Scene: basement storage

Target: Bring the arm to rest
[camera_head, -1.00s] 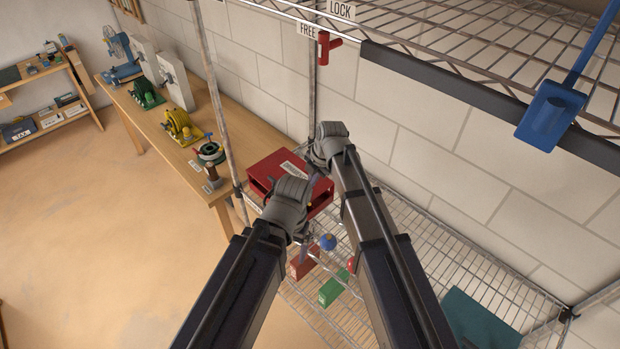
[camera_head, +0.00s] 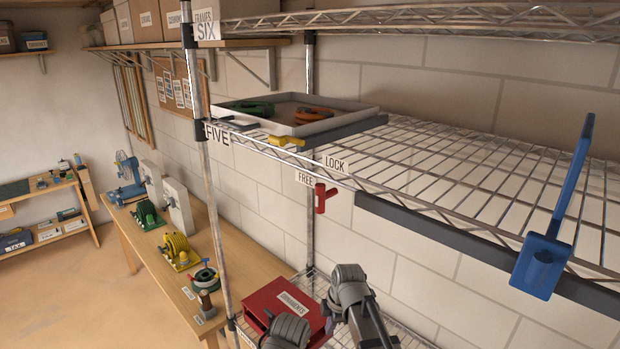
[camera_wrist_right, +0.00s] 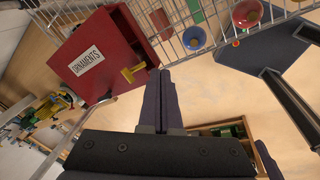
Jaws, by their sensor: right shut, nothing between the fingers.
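My right gripper (camera_wrist_right: 160,74) is shut and empty in the right wrist view, its two dark fingers together. Its tips appear beside the red box (camera_wrist_right: 98,58) labelled ORNAMENTS; I cannot tell whether they touch it. In the head view my right wrist (camera_head: 350,288) is at the bottom, just right of the same red box (camera_head: 285,305). My left wrist (camera_head: 287,331) is at the bottom edge, in front of that box. The left fingers cannot be made out. Both forearms are mostly cut off below.
A wire rack carries a grey tray (camera_head: 345,103) with green and orange items. A wooden bench (camera_head: 160,258) with reels stands left. Bowls (camera_wrist_right: 194,38) show beyond the wires in the wrist view.

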